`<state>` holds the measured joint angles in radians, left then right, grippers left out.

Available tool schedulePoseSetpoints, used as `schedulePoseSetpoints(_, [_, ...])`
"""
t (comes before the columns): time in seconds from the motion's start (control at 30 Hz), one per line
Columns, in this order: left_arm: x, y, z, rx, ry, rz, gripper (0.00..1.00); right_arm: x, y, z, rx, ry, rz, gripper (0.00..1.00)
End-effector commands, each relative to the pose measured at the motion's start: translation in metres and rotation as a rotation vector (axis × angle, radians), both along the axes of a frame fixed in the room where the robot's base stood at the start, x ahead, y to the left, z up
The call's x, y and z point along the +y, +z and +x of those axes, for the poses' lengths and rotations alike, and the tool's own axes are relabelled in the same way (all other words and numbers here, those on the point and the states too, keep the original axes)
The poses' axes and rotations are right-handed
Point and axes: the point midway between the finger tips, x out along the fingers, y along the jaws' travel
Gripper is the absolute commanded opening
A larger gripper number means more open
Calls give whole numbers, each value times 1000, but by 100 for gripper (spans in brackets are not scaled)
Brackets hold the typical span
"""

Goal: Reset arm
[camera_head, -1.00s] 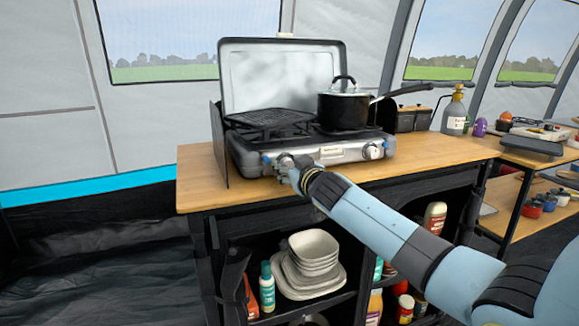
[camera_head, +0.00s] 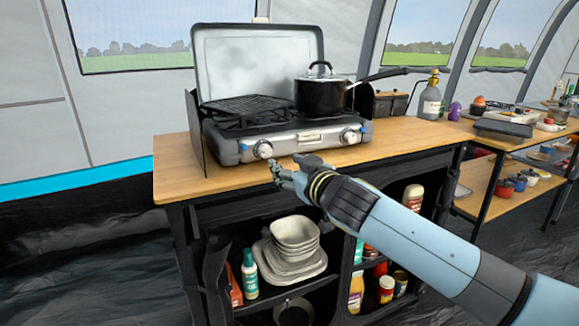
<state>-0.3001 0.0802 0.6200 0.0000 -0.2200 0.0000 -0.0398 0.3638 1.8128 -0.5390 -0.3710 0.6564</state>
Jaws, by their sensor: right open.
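My right arm comes in from the lower right. Its gripper (camera_head: 277,172) is open and empty, over the front edge of the wooden counter (camera_head: 178,165), just below and in front of the camping stove (camera_head: 290,142). The fingers point left and are apart from the stove's left knob (camera_head: 263,149). The stove has its lid raised, and a black pot (camera_head: 321,94) with a lid stands on its right side. My left gripper does not show.
Under the counter, an open shelf holds stacked bowls and plates (camera_head: 293,245), a green-white bottle (camera_head: 249,273) and several jars. At right are a spray bottle (camera_head: 431,100) and a second, lower table with small pots (camera_head: 504,190). Dark floor lies open at left.

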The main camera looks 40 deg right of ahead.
Motion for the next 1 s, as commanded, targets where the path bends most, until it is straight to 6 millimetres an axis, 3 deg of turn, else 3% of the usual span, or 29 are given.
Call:
schedulePoseSetpoints(0.53, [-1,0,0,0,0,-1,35,0,0,-1,1,0,0,42])
schedulePoseSetpoints(0.63, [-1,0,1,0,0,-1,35,3,-12,-8,20,-2,11,42])
schedulePoseSetpoints(0.67, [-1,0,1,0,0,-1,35,4,-21,-11,35,-4,18,42])
schedulePoseSetpoints(0.77, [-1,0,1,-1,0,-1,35,2,-72,-25,125,-28,55,42])
schedulePoseSetpoints(0.87, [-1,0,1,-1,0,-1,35,0,-146,-52,259,-57,108,42])
schedulePoseSetpoints(1.0, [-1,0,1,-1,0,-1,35,3,-252,-108,466,-92,165,42])
